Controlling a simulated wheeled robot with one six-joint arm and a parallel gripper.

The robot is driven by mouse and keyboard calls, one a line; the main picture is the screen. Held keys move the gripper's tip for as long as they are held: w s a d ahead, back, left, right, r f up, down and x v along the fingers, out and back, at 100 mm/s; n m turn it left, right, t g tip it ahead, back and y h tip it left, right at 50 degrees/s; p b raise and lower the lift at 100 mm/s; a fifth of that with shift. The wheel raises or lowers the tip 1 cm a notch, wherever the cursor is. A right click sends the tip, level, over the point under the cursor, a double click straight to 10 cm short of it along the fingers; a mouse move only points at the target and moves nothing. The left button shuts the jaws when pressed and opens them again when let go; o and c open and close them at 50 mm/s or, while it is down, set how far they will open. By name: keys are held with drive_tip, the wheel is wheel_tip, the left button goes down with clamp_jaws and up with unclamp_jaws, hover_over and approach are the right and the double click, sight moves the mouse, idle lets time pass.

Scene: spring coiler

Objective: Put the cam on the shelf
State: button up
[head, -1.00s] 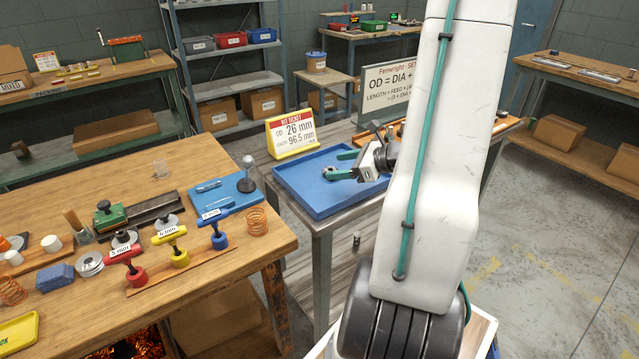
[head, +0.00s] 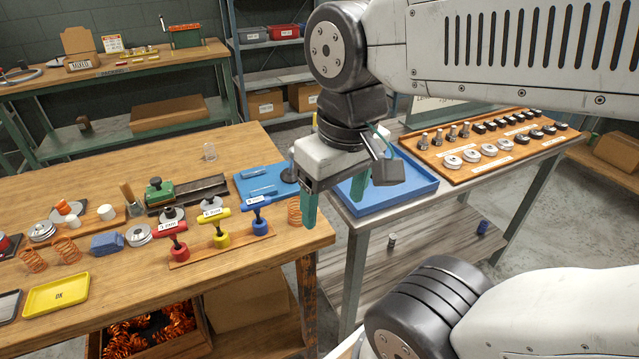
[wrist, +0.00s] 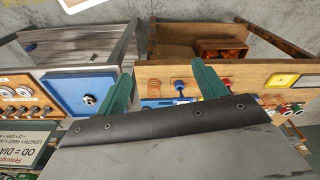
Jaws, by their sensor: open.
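My gripper (head: 333,215) has two teal fingers set wide apart, pointing down with nothing between them. It hangs above the gap between the wooden bench (head: 120,262) and the table with the blue tray (head: 412,200). I cannot tell for sure which part is the cam. Several silver discs (head: 471,155) sit on an orange-brown board (head: 437,179) on that table, with small pegs and black blocks behind them. In the wrist view the board (wrist: 42,118) is at the left. The table's plank lower shelf (head: 430,262) carries a small grey cylinder (head: 391,240) and a blue one (head: 482,228).
The wooden bench holds red, yellow (head: 221,239) and blue T-handled tools, springs, a blue plate and a yellow tray (head: 57,292). A box of orange coils (head: 150,335) is beneath it. A metal rack (head: 275,65) stands behind. My gripper partly hides the blue tray.

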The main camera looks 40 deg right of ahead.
drive_tip(key=w+d+f+m+t+y, duration=0.1)
drive_tip(key=d+f, duration=0.4)
drive_tip(key=d, duration=0.5)
drive_tip(key=w+d+f+m+t+y, duration=0.1)
drive_tip(key=w+d+f+t, duration=0.2)
drive_tip(key=d, duration=0.6)
drive_tip(key=w+d+f+m+t+y, duration=0.1)
drive_tip(key=w+d+f+t, duration=0.1)
drive_tip(key=w+d+f, duration=0.5)
drive_tip(key=shift+w+d+f+m+y, duration=0.1)
drive_tip(key=shift+d+m+y, duration=0.25)
drive_tip(key=shift+d, duration=1.45)
drive_tip(key=d+n, duration=0.1)
drive_tip(key=w+d+n+t+h, duration=0.1)
drive_tip(key=d, duration=0.1)
drive_tip(key=w+d+n+h, duration=0.1)
drive_tip(key=d, duration=0.1)
drive_tip(key=shift+w+d+n+t, duration=0.1)
drive_tip(key=shift+n+t, duration=0.2)
drive_tip(key=shift+n, duration=0.05)
drive_tip(key=shift+d+n, duration=0.2)
drive_tip(key=shift+n, duration=0.7)
drive_tip(key=shift+w+f, duration=0.15)
drive_tip(key=shift+w, duration=0.1)
drive_tip(key=x, duration=0.7)
drive_tip(key=shift+w+d+f, duration=0.1)
drive_tip(key=shift+w+d, duration=0.1)
